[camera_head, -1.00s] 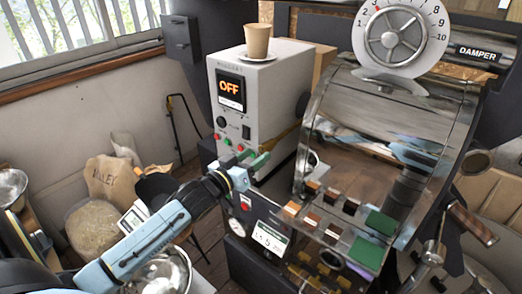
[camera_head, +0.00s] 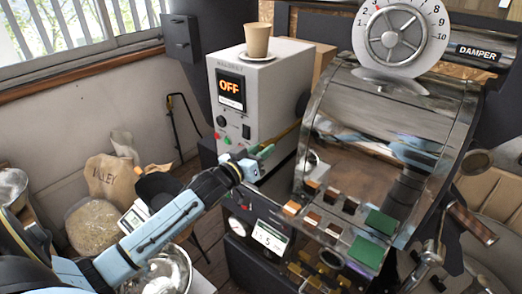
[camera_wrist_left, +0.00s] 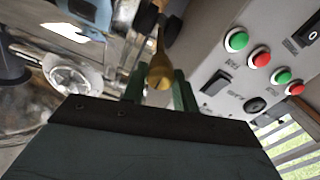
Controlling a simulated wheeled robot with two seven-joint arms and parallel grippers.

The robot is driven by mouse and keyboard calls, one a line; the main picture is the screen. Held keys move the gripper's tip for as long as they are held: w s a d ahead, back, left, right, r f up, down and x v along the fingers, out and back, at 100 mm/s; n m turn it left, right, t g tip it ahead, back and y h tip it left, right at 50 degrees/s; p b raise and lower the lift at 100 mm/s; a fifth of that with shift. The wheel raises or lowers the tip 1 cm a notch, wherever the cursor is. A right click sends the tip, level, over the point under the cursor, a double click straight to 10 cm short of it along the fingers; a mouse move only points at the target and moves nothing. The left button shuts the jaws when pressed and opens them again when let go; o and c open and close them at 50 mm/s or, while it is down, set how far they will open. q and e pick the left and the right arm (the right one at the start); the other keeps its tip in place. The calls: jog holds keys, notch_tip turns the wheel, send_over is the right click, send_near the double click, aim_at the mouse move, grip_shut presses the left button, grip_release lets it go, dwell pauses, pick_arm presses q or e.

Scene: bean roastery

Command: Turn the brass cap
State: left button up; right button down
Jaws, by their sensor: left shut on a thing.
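The brass cap (camera_wrist_left: 160,74) is the rounded, brass-coloured end of a slim stem in the left wrist view. It lies between the two green fingers of my left gripper (camera_wrist_left: 158,92), which is shut on it. In the head view my left gripper (camera_head: 264,152) is against the lower front of the grey machine, by the roaster. There the fingers hide most of the cap. My right gripper is not in view.
The grey control box (camera_head: 268,85) shows OFF and carries a paper cup (camera_head: 257,42) on a saucer. Coloured buttons (camera_wrist_left: 259,59) sit beside the gripper. The roaster drum (camera_head: 385,130) stands at right, with a sample tray (camera_head: 325,215) below. A metal bowl (camera_head: 170,272) is under my left arm.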

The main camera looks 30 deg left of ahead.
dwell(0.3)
pick_arm(q)
jog(key=shift+r+m+p, duration=0.1)
jog(key=shift+m+p, duration=0.45)
jog(key=shift+m, duration=0.25)
jog(key=shift+d+m+p, duration=0.2)
jog(key=shift+m+p, duration=1.55)
jog(key=shift+m, duration=6.25)
jog(key=o, duration=1)
